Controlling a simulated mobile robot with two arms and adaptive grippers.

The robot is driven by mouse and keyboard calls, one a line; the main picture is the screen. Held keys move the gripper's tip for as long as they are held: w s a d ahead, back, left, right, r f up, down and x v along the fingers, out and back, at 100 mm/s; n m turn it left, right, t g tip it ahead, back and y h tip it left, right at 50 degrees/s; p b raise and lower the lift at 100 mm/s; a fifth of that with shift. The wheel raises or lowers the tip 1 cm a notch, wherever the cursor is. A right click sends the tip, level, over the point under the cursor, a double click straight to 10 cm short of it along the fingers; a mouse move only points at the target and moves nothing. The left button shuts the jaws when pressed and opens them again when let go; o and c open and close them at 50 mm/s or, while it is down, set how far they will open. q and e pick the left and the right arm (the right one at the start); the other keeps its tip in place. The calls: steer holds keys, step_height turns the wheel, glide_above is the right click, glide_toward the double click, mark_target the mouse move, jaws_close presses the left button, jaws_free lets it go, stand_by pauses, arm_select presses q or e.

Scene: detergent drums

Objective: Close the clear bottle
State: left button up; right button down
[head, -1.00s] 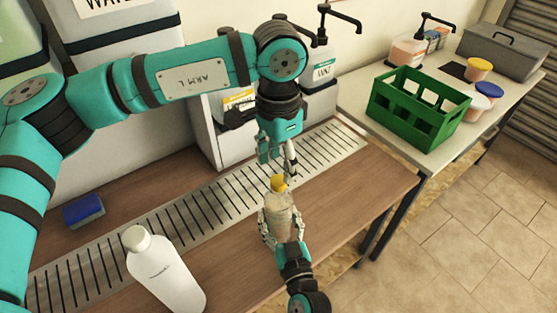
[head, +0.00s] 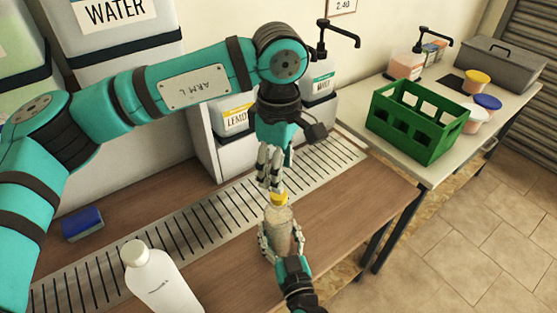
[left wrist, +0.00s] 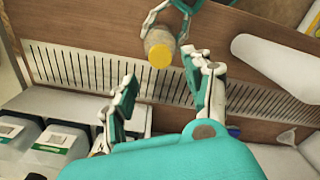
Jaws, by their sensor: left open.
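The clear bottle (head: 279,222) stands upright with a yellow cap (head: 279,198) at its mouth. I cannot tell whether the cap is tight. My right gripper (head: 282,236) comes from below and is shut around the bottle's body. My left gripper (head: 270,180) points down just above the cap, its fingers apart and empty. In the left wrist view the cap (left wrist: 160,54) shows at the far side of the gap between my open left fingers (left wrist: 159,68). The bottle (left wrist: 158,36) is partly hidden behind its cap there.
A white bottle (head: 158,282) stands at the front left. A blue sponge (head: 83,223) lies behind the slotted metal drain (head: 190,225). A green crate (head: 412,128) stands on the side table. Labelled dispensers (head: 235,125) stand behind the left gripper.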

arm_select(q)
steer(key=n, duration=0.7)
steer(key=shift+r+n, duration=0.3)
steer(key=n, duration=0.4)
steer(key=shift+r, duration=0.15)
steer(key=n, duration=0.5)
steer(key=shift+r, duration=0.2)
steer(key=shift+f, duration=0.1)
glide_toward(279, 225)
steer(key=shift+w+a+f, duration=0.1)
steer(key=shift+w+f, duration=1.3)
steer(key=shift+w, duration=0.15)
